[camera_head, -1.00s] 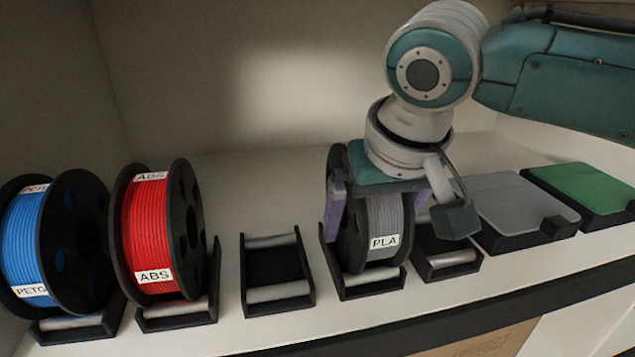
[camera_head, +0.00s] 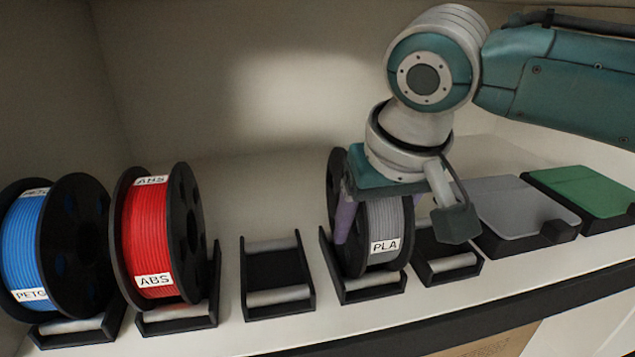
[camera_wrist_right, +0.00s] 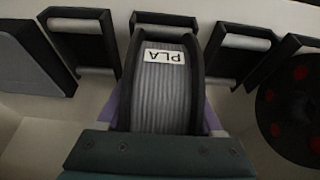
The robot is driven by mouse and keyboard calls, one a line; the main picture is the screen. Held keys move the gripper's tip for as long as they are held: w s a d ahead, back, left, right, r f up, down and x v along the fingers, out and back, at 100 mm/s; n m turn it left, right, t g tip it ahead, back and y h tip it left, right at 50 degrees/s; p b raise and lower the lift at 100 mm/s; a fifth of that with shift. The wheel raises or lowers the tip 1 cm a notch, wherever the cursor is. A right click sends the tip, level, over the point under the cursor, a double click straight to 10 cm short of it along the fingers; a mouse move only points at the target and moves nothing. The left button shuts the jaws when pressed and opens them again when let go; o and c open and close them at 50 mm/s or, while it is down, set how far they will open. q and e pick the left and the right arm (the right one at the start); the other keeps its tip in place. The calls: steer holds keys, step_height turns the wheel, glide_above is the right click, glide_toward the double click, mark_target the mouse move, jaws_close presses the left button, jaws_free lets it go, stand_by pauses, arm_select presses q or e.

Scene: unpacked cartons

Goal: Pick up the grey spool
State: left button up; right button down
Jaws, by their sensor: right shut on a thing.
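The grey spool (camera_head: 388,222), with black flanges and a PLA label, stands upright in its black roller holder (camera_head: 372,291) in the head view. It also shows in the right wrist view (camera_wrist_right: 163,95), with its label upside down. My right gripper (camera_head: 368,215) comes down over the spool from above, with its purple fingers on either side. It is shut on the spool. The spool's lower edge still appears down in the holder, and I cannot tell whether it touches the rollers. My left gripper is not in view.
A red ABS spool (camera_head: 147,235) and a blue PETG spool (camera_head: 24,245) stand in holders to the left. Empty holders flank the grey spool, one at left (camera_head: 277,272) and one at right (camera_head: 447,264). A grey plate (camera_head: 520,208) and a green plate (camera_head: 585,190) lie further right.

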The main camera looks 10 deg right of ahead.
steer(key=shift+r, duration=0.1)
stand_by(0.3)
steer(key=shift+r+p, duration=0.45)
steer(key=shift+s+r+p, duration=0.25)
steer(key=shift+s+p, duration=0.3)
steer(key=shift+s+r+p, duration=0.2)
steer(key=shift+s+p, duration=0.35)
steer(key=s+p, duration=0.6)
steer(key=s, duration=0.9)
steer(key=shift+s+d+f, duration=0.2)
steer(key=shift+s+d, duration=0.1)
steer(key=shift+s, duration=0.1)
steer(key=shift+p, duration=0.3)
step_height(320, 180, up, 2)
steer(key=p, duration=0.2)
steer(key=shift+p, duration=0.4)
